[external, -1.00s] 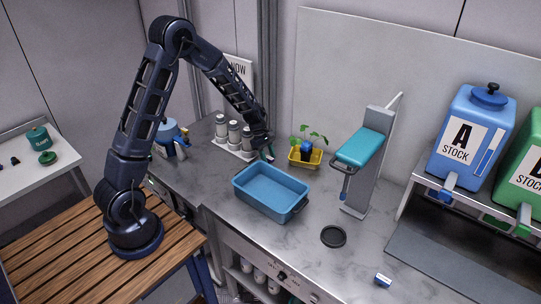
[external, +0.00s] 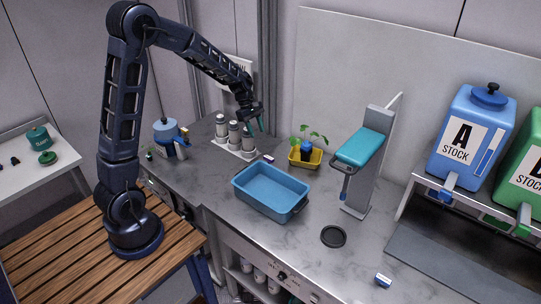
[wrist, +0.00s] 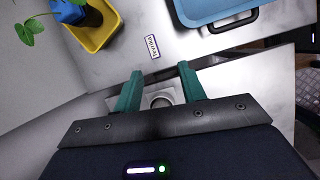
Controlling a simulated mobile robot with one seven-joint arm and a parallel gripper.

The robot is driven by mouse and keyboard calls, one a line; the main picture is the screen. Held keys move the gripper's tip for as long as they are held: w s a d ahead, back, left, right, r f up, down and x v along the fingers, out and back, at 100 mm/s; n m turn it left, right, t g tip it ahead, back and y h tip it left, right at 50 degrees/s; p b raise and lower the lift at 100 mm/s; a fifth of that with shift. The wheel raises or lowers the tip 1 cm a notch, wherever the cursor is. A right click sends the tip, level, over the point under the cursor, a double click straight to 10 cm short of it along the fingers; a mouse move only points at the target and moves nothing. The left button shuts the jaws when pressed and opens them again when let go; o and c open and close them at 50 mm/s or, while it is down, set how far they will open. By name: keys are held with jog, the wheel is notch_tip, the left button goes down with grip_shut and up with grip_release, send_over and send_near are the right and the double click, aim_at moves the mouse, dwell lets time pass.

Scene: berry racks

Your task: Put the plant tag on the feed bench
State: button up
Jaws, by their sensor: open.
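The plant tag (external: 268,158), a small white label with a dark blue edge and writing, lies flat on the grey feed bench (external: 222,187), between the blue tub and the yellow tray. It also shows in the wrist view (wrist: 152,46), beyond my fingertips and apart from them. My gripper (external: 259,125) is raised above the bench near the bottle rack. In the wrist view my gripper (wrist: 159,72) has its two teal fingers spread, with nothing between them but a round bottle top lower down.
A blue tub (external: 270,190) stands in front of the tag. A yellow tray (external: 305,158) with a seedling stands to its right. White bottles (external: 234,133) stand in a rack behind. A dark disc (external: 333,236) and a small blue-and-white block (external: 383,280) lie further right.

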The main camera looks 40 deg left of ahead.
jog(key=s+a+r+m+t+y, duration=0.15)
jog(key=s+r+m, duration=0.35)
jog(key=s+r, duration=0.5)
jog(key=s+a+r+m+t+y, duration=0.1)
jog(key=s+r+m, duration=0.1)
jog(key=s, duration=0.6)
jog(key=s+a+r+m+t, duration=0.1)
jog(key=s+a+r+m, duration=0.1)
jog(key=s+m, duration=0.3)
jog(key=s+a+r+m+t+y, duration=0.1)
jog(key=s+a+r+m, duration=0.1)
jog(key=s, duration=1)
jog(key=shift+s+a+r+m+y, duration=0.25)
jog(key=shift+s+r+m+y, duration=0.15)
jog(key=shift+r+m, duration=0.65)
